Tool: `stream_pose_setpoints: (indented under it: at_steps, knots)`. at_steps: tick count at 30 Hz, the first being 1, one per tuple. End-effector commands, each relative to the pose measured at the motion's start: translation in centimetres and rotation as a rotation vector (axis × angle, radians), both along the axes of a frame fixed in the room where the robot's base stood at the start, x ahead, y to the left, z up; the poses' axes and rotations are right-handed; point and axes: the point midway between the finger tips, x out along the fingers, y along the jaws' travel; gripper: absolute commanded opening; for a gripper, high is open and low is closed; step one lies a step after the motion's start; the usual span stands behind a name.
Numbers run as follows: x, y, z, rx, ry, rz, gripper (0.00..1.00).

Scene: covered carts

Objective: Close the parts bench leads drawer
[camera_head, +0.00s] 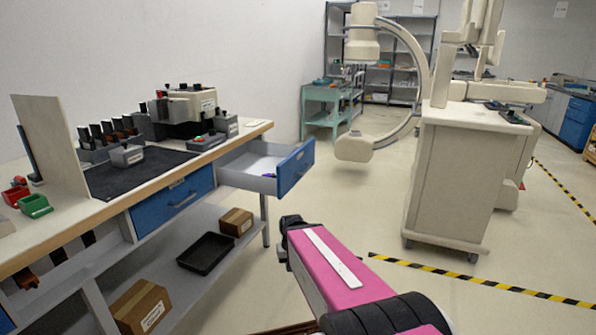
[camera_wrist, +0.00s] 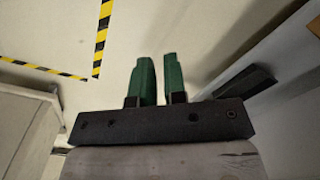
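The open drawer (camera_head: 265,168) has a blue front and grey sides and sticks out from the right end of the parts bench (camera_head: 120,205). A small blue-purple item lies inside it. A second blue drawer (camera_head: 172,200) to its left is shut. My pink arm reaches in from the lower right in the head view, with its end below and right of the open drawer, apart from it. In the wrist view my gripper (camera_wrist: 160,80) shows two green fingers with a gap between them and nothing held.
A beige wheeled cabinet (camera_head: 460,185) and a C-shaped machine (camera_head: 415,70) stand to the right. Yellow-black tape (camera_head: 480,280) marks the floor. A black tray (camera_head: 206,253) and cardboard boxes (camera_head: 142,306) sit on the bench's lower shelf. Floor right of the drawer is clear.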

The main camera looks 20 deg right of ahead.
Motion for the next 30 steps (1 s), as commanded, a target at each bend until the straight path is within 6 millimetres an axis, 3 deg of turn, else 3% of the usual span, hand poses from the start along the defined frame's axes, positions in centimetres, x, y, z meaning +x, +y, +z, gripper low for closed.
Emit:
stream_pose_setpoints:
  at_steps: [8,14,20,24,30]
  knots:
    - [4.7,-0.8,1.0,0.295,-0.019,-0.147,0.00]
    - [10.0,-3.1,4.2,0.625,-0.087,-0.285,0.00]
    - [15.5,-7.9,9.4,0.968,-0.211,-0.401,0.00]
    - [18.5,-12.8,13.8,1.193,-0.327,-0.460,0.00]
    - [20.6,-18.5,18.6,1.413,-0.465,-0.501,0.00]
